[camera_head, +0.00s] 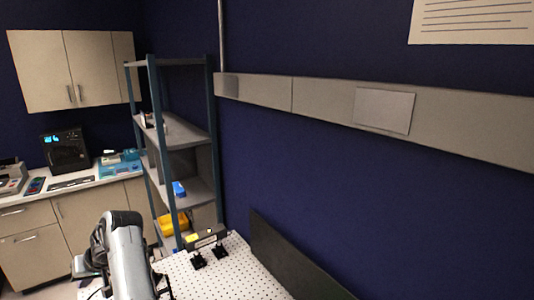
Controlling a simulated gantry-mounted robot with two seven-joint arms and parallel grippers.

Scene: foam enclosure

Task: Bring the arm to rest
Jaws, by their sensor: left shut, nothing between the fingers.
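My left arm (125,258) shows at the bottom left as a silver-grey link with a dark rounded joint at its top. It stands in front of the white perforated table. Dark parts show on both sides of the link low in the picture. My left gripper is shut and empty; its fingertips are hard to make out against the arm. My right arm and gripper are not in view.
A dark panel (290,262) edges the table along the blue wall. A shelf rack (185,138) stands behind, with a yellow bin (172,224). Counter and cabinets (85,205) are left.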

